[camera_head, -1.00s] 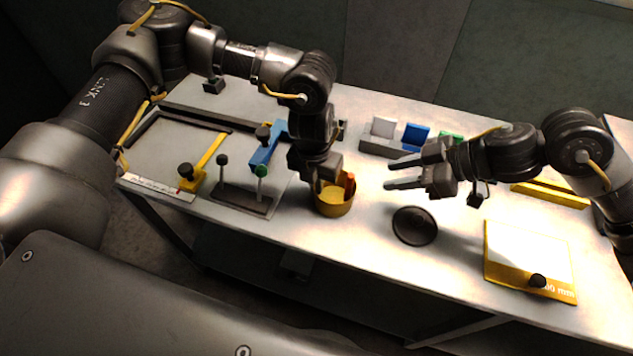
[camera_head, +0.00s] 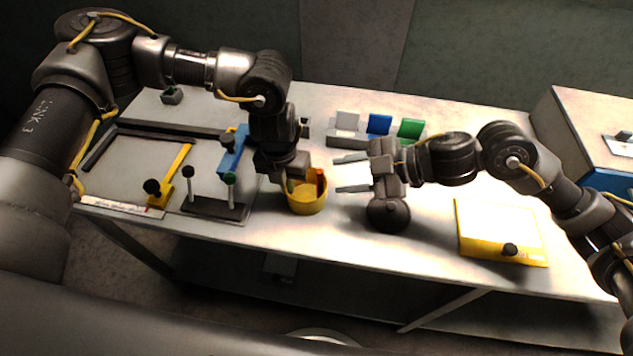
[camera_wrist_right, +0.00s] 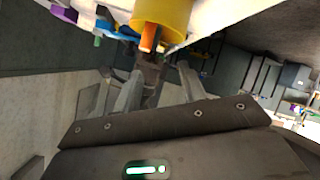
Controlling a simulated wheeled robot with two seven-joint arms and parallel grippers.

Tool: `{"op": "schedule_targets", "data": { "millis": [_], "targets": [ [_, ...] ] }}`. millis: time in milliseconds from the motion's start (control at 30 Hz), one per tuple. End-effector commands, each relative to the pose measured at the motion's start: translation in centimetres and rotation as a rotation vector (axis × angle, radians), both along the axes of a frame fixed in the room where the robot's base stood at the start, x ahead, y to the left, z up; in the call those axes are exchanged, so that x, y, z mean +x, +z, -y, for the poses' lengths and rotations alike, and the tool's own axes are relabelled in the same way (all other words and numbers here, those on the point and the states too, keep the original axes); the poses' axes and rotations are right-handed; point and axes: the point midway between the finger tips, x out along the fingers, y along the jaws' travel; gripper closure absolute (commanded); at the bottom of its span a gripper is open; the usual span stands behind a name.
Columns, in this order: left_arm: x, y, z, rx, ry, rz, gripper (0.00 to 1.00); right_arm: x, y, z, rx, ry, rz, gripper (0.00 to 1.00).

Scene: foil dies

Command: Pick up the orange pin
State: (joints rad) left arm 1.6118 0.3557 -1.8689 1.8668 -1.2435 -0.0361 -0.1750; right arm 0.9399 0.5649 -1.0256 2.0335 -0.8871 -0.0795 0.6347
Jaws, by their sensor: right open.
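The orange pin (camera_head: 321,177) stands in a yellow cup (camera_head: 307,203) on the table, its top showing at the right inside of the rim. In the right wrist view the orange pin (camera_wrist_right: 148,38) shows at the mouth of the yellow cup (camera_wrist_right: 168,12), beyond the fingers. My right gripper (camera_head: 337,175) is open and empty, just right of the cup, its fingers pointing left towards it. My left gripper (camera_head: 289,184) points down at the cup's left rim. Its fingertips are partly hidden, so its grip on the cup is unclear.
A dark round disc (camera_head: 388,216) lies below my right gripper. A yellow-framed plate (camera_head: 500,257) is at the right. Grey, blue and green blocks (camera_head: 379,124) stand behind. A fixture with a blue arm (camera_head: 231,158) and knobbed posts is left of the cup.

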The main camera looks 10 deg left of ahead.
Motion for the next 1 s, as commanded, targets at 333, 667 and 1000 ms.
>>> {"op": "schedule_targets", "data": {
  "millis": [333, 667, 1000],
  "targets": [
    [0.0, 0.0, 0.0, 0.0, 0.0, 0.0, 1.0, -2.9, -1.0, -2.9, 0.172, 0.182, 0.683, 0.59],
    [0.0, 0.0, 0.0, 0.0, 0.0, 0.0, 1.0, -4.8, -1.3, -3.2, 0.145, 0.178, 1.337, 0.59],
    [0.0, 0.0, 0.0, 0.0, 0.0, 0.0, 1.0, -6.0, -2.5, -1.0, -0.178, 0.136, 1.91, 0.59]
  ]
}}
